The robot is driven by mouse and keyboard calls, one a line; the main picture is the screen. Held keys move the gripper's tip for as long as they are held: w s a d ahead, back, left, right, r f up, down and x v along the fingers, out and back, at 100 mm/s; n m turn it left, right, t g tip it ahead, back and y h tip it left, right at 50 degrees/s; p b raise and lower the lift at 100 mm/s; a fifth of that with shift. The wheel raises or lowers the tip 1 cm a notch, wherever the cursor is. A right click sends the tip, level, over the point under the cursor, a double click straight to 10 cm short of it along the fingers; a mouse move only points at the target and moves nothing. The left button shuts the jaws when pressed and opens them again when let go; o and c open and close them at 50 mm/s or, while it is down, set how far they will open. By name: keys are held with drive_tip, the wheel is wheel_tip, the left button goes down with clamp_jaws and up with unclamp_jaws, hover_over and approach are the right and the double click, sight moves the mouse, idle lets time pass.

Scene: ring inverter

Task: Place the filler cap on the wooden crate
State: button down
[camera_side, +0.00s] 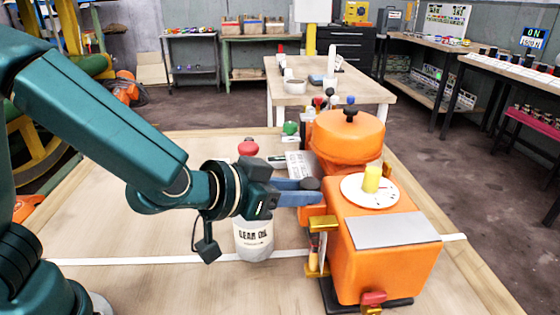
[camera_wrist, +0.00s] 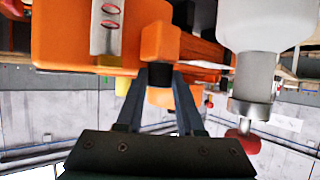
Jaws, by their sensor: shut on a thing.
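My gripper (camera_side: 309,190) reaches in from the left beside the orange machine (camera_side: 390,265), its blue fingers closed around a small dark, round cap (camera_side: 310,183). I take this as the filler cap. In the wrist view the fingers (camera_wrist: 158,85) are on either side of a dark piece (camera_wrist: 160,74), with an orange block (camera_wrist: 160,42) directly beyond it. I cannot tell whether the cap touches the machine. I make out no wooden crate on the near table; small wooden boxes (camera_side: 231,27) stand on a far bench.
A white gear oil bottle (camera_side: 254,240) stands below my wrist; it fills the right of the wrist view (camera_wrist: 262,50). An orange tank (camera_side: 348,140) with a black knob and a yellow piece (camera_side: 371,179) on a white dial rise behind. The table's left (camera_side: 110,225) is clear.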

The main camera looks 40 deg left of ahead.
drive_tip(key=shift+f, duration=0.15)
drive_tip(key=c, duration=0.5)
unclamp_jaws()
drive_tip(key=shift+v, duration=2.3)
drive_tip(key=shift+s, duration=0.2)
drive_tip(key=shift+c, duration=1.3)
